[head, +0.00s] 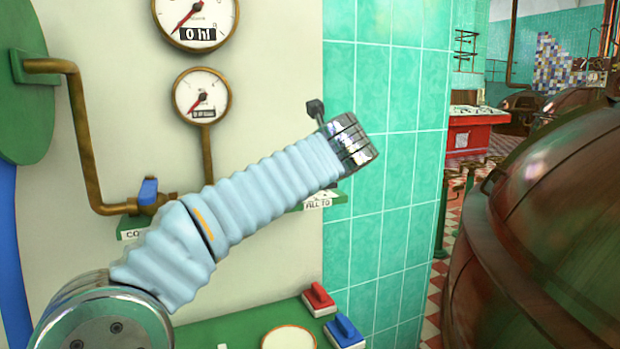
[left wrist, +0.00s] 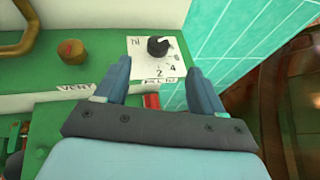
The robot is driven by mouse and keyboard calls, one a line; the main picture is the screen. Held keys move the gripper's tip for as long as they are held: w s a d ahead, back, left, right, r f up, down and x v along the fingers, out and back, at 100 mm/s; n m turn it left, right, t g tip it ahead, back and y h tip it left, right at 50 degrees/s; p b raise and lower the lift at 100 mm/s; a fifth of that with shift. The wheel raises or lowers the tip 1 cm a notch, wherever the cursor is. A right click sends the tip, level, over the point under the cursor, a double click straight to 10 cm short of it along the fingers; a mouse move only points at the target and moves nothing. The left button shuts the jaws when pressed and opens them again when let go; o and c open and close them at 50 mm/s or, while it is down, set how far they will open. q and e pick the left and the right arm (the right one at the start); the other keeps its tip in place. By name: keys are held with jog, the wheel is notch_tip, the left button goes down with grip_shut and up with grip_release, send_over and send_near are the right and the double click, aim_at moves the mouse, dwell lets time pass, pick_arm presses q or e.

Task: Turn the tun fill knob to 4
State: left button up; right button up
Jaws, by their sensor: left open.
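The black tun fill knob (left wrist: 157,46) sits on a white dial plate (left wrist: 138,68) with marks including 2 and 4, in the left wrist view. A pale mark shows at the knob's upper right; I cannot tell which number it points to. My left gripper (left wrist: 158,63) is open, its two blue fingers on either side of the plate in the picture, with the knob between and beyond their tips. I see no contact. In the head view my left arm hides the knob; part of the plate's label (head: 318,203) shows below it. My right gripper is not in view.
Two gauges (head: 202,95) hang on the cream wall. A brass pipe with a blue-handled valve (head: 148,191) is at left. Red (head: 318,298) and blue (head: 344,330) switches sit on the green panel below. A brass knob (left wrist: 71,51) labelled VENT is left of the dial. A copper kettle (head: 550,230) stands right.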

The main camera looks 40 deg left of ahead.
pick_arm(q)
jog(key=p+x, duration=0.1)
jog(key=x, duration=0.5)
jog(key=p+x, duration=0.1)
jog(key=x, duration=0.6)
jog(key=shift+d+f, duration=0.1)
jog(key=shift+f, duration=0.15)
jog(key=c, duration=1)
